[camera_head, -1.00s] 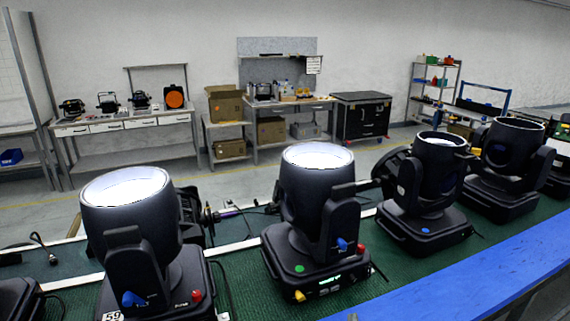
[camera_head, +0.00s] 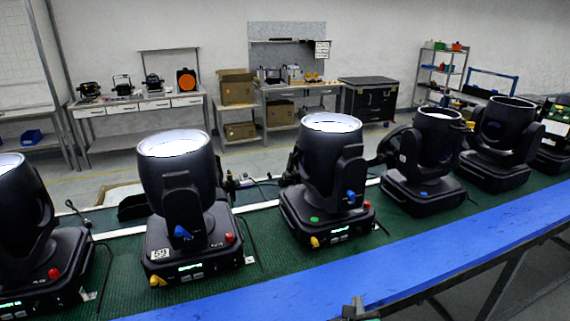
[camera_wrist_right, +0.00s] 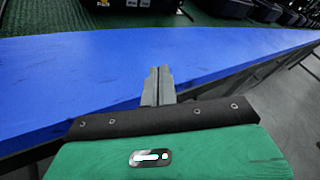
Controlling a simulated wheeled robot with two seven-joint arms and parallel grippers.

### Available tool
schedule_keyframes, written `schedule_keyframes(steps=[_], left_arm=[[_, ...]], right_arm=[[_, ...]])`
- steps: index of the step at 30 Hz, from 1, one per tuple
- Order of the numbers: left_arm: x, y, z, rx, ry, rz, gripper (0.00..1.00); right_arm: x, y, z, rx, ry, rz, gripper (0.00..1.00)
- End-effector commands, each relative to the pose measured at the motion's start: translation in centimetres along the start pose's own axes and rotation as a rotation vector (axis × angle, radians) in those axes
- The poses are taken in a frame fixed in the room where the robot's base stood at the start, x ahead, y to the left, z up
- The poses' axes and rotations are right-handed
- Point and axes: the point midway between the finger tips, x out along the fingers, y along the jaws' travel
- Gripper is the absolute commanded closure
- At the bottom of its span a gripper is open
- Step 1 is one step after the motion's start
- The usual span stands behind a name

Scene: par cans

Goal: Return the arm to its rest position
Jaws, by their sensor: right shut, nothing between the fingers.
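My right gripper (camera_wrist_right: 159,84) is shut and empty in the right wrist view, its two grey fingers pressed together over the blue front edge of the bench. In the head view only the tip of the right gripper (camera_head: 354,308) shows, at the bottom edge just in front of the blue strip (camera_head: 400,262). It holds none of the par cans. My left gripper does not show in the head view.
Black par cans stand in a row on the green mat (camera_head: 125,255), among them a lit one (camera_head: 180,180) and another lit one (camera_head: 332,165). The blue strip is bare. Open floor (camera_head: 530,285) lies in front at right.

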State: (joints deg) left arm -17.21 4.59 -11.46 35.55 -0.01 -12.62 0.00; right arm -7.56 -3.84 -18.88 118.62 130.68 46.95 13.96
Motion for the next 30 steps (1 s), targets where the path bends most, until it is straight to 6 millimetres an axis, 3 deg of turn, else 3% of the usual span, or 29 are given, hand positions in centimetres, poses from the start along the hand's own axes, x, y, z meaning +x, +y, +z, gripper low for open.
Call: schedule_keyframes(steps=[5,11,20,25,30], left_arm=[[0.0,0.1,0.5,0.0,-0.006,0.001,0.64],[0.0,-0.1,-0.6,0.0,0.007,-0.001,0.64],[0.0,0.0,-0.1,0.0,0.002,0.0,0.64],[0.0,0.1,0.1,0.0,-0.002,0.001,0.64],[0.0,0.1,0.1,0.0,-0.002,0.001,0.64]], right_arm=[[-0.5,-1.3,1.3,-0.068,-0.09,-0.042,1.0],[-1.5,-2.6,3.2,-0.18,-0.22,-0.094,1.0],[-5.1,-3.8,7.3,-0.509,-0.522,-0.179,1.0],[-9.1,-1.9,9.1,-0.878,-0.771,-0.184,1.0],[-12.6,1.8,7.6,-1.296,-0.972,-0.098,1.0]])
